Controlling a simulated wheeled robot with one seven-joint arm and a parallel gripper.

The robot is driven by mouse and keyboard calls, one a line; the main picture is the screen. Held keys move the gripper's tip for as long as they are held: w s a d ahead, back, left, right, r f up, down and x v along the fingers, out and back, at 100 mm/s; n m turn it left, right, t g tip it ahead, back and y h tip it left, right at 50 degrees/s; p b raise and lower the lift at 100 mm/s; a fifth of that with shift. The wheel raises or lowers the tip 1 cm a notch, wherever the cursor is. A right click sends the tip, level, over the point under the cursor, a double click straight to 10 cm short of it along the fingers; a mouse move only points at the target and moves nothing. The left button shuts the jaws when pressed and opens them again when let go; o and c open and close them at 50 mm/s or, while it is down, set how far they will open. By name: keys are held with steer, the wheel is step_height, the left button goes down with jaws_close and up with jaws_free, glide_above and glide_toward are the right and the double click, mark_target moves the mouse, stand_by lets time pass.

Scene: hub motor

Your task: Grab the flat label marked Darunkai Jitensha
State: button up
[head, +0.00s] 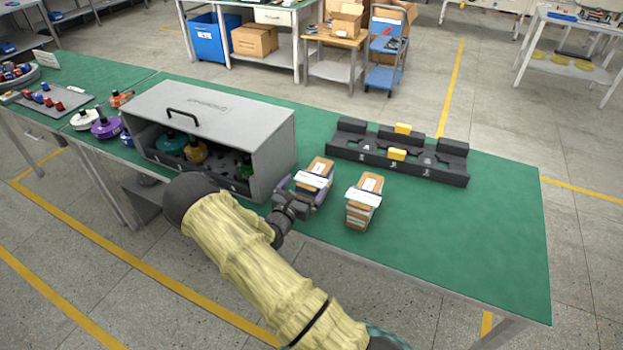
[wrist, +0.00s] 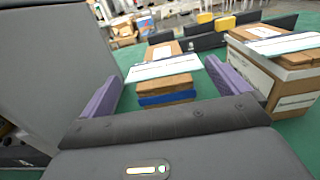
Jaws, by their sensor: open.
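Two small stacks of brown boxes stand near the table's front edge, each with a flat white label on top. The left label (head: 313,181) lies on the left stack (head: 320,164); it also shows in the wrist view (wrist: 165,68). The right label (head: 363,196) lies on the right stack (head: 359,217). Print on both labels is too small to read, so I cannot tell which is marked Darunkai Jitensha. My gripper (head: 304,188) is open, its purple-lined fingers on either side of the left stack. In the wrist view the label lies ahead between the fingers, with no clear grip.
A grey open-front cabinet (head: 222,114) with a handle stands close left of my gripper. A black rack (head: 440,163) with yellow blocks lies behind the stacks. The green table (head: 480,240) is clear at the right.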

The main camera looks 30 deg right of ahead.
mark_target(315, 173)
steer(key=p+x, duration=0.1)
steer(key=x, duration=0.4)
steer(key=shift+d+f+p, duration=0.15)
steer(key=shift+f+p, duration=0.05)
steer(key=shift+p, duration=0.1)
steer(key=shift+c, duration=0.2)
steer(key=c, duration=0.6)
